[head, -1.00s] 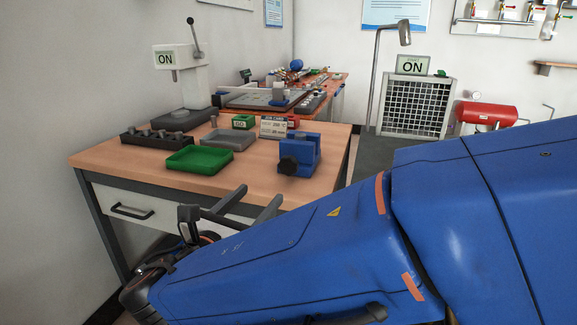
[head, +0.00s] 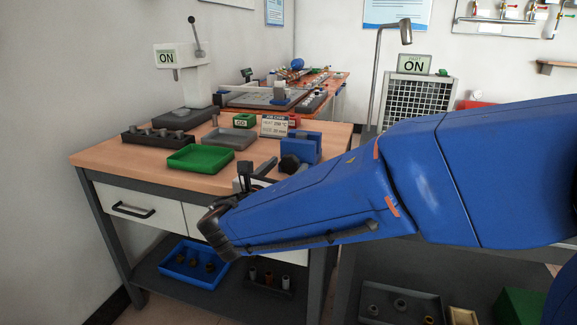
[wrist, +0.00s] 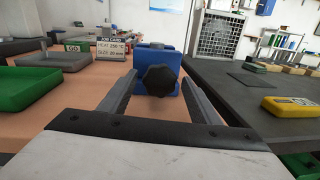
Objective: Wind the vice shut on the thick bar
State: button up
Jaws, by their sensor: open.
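The blue vice (head: 306,147) stands on the wooden bench near its right front edge, with a black knob (head: 289,164) facing me. In the wrist view the vice (wrist: 172,57) is straight ahead, and its black knob (wrist: 160,80) shows between my fingers. My gripper (head: 257,170) is open, its two fingers apart at the bench's front edge, just short of the knob in the head view. In the wrist view my gripper (wrist: 160,77) has one finger on each side of the knob; contact cannot be told. I cannot make out a thick bar in the vice jaws.
A green tray (head: 200,158), a grey tray (head: 229,138) and a dark rack of grey pieces (head: 157,136) lie left of the vice. A job card (head: 274,126) stands behind it. A dark table (wrist: 247,88) with a yellow device (wrist: 290,106) is at the right.

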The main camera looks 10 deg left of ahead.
jog(key=shift+w+d, duration=0.15)
jog(key=shift+w, duration=0.75)
jog(key=c, duration=1)
jog(key=shift+m, duration=0.3)
jog(key=m, duration=0.4)
jog(key=shift+d, duration=0.1)
jog(key=m, duration=0.4)
jog(key=shift+f+m+g+y, duration=0.15)
jog(key=shift+m+g+y, duration=0.15)
jog(key=shift+g+y, duration=0.1)
jog(key=m, duration=0.4)
jog(key=shift+d+f+y, duration=0.1)
jog(key=shift+y, duration=0.2)
jog(key=m, duration=0.3)
jog(key=shift+s+f+m, duration=0.1)
jog(key=shift+m, duration=0.3)
